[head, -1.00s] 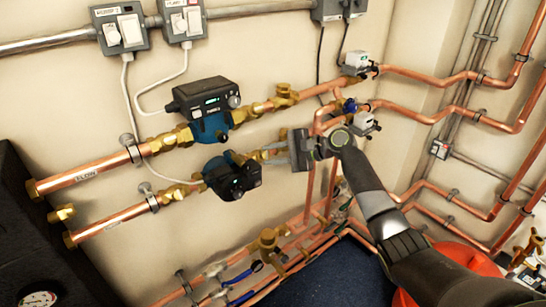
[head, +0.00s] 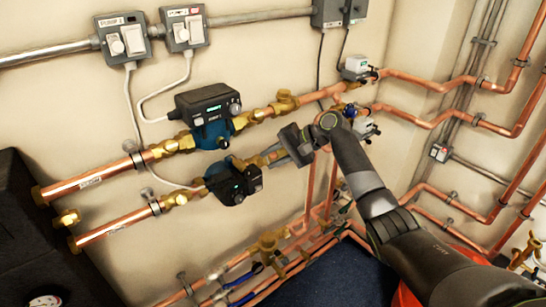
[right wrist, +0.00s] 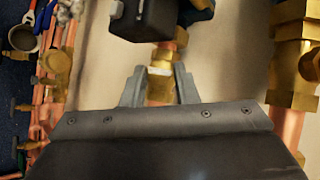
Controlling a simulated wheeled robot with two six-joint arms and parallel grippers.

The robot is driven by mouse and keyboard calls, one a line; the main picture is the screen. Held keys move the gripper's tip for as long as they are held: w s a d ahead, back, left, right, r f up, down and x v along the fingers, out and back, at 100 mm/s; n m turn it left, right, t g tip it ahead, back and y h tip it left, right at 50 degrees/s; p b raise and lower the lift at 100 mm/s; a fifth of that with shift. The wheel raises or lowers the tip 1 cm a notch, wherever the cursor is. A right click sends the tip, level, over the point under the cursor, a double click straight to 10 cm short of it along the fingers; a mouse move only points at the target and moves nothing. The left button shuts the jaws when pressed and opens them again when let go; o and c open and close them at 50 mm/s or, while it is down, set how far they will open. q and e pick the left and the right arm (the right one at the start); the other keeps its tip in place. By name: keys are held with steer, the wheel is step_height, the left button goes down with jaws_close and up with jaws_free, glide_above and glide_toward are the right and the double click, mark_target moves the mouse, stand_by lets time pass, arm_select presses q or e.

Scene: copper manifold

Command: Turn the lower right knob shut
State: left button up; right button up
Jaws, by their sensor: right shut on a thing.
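The lower right knob is a brass fitting on the lower copper pipe, just right of the lower pump (head: 230,180). In the right wrist view the brass knob (right wrist: 160,88) sits between the two grey fingers of my right gripper (right wrist: 160,92). In the head view my right gripper (head: 275,155) reaches in from the right and is shut on the knob, with its grey palm tilted. The gripper hides most of the knob there. My left gripper is not in view.
The upper pump (head: 208,115) and an upper brass valve (head: 285,103) lie close above. White-topped actuators (head: 357,68) stand to the right on the copper pipes. More pipes and brass valves (head: 268,243) run low along the wall.

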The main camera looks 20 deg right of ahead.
steer(key=shift+f, duration=0.1)
steer(key=o, duration=0.7)
steer(key=b+v, duration=0.3)
steer(key=v, duration=1.4)
steer(key=shift+d+r, duration=0.15)
steer(key=shift+r, duration=0.05)
